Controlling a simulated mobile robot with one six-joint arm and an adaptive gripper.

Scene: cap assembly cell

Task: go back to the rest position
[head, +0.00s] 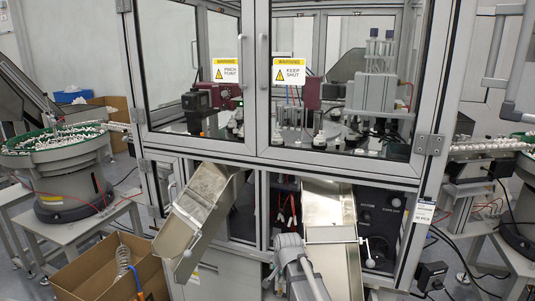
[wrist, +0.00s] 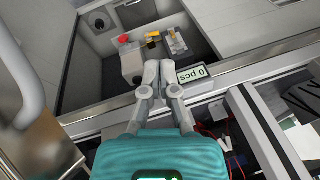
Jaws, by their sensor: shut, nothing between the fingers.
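My gripper (wrist: 158,70) shows in the wrist view, with its two grey fingertips together and nothing between them. It is over the edge of a grey recessed tray or bin (wrist: 88,80), beside a small display (wrist: 193,74) that reads "0 pcs". In the head view, a grey part of my arm (head: 291,255) rises at the bottom middle, in front of the machine. My gripper cannot be made out there.
A glazed machine cabinet (head: 257,80) with shut doors fills the middle. Two metal chutes (head: 203,205) (head: 330,215) slope out below it. A cardboard box (head: 105,270) stands at the lower left. Bowl feeders (head: 60,160) flank the cabinet. A red button (wrist: 124,39) is near the fingers.

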